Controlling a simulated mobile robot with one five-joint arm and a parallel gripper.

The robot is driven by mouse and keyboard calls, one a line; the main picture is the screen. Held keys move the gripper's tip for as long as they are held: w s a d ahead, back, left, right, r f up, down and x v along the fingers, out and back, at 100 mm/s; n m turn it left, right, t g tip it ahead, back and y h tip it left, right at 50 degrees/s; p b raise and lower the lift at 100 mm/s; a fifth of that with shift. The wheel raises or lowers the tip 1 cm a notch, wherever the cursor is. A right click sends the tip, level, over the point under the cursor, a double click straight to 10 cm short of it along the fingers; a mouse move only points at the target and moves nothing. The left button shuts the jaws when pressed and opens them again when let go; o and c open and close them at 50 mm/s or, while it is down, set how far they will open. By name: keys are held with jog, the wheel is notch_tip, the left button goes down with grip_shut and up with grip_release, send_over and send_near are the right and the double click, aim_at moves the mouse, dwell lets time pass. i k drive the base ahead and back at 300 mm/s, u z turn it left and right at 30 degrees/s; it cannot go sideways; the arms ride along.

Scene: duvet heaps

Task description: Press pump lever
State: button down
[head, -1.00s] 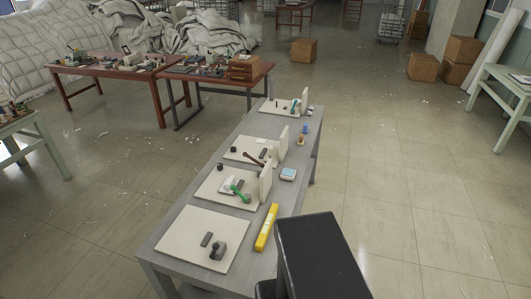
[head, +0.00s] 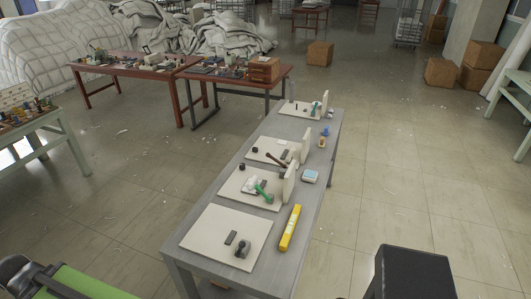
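A long grey table (head: 205,268) runs away from me, with several pale boards in a row on it. The second board from the near end has a green lever (head: 264,192) beside white parts and an upright pale plate (head: 289,183). The third board has a dark brown lever (head: 276,158), and the far board has a small teal lever (head: 314,107). The nearest board (head: 215,232) carries a dark grey block (head: 242,248) and a flat dark piece. I cannot tell which of these is the pump lever. My gripper is not in view.
A yellow level-like bar (head: 290,228) and a light blue box (head: 310,176) lie along the grey table's right side. Red-brown tables (head: 122,66) stand behind left, before heaped duvets. A green object (head: 85,283) fills the lower left corner.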

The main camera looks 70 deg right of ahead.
aim_at(268, 154)
jog(key=u, duration=0.05)
jog(key=i, duration=1.15)
jog(key=z, duration=1.65)
